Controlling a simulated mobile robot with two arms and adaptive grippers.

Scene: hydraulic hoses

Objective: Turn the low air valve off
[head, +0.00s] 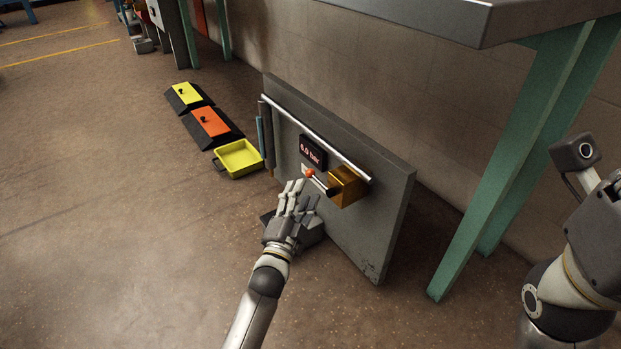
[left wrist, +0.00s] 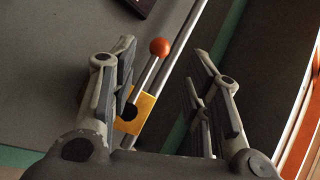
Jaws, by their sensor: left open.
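The low air valve is a brass-coloured block (head: 346,186) on the front of a grey panel (head: 385,215). Its lever ends in an orange-red ball knob (head: 310,173) and points left from the block in the head view. A dark display (head: 313,151) above it reads 6.0 bar. My left gripper (head: 296,190) is open just left of and below the knob. In the left wrist view, the knob (left wrist: 159,47) and lever show between the two open fingers, with the brass block (left wrist: 136,113) behind; whether a finger touches the lever I cannot tell. The right gripper is not seen.
A silver pipe (head: 310,133) runs across the panel. A yellow tray (head: 239,157) and black blocks with orange (head: 210,122) and yellow (head: 187,93) tops lie left of it. A bench with green legs (head: 515,150) stands at right. The floor at left is open.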

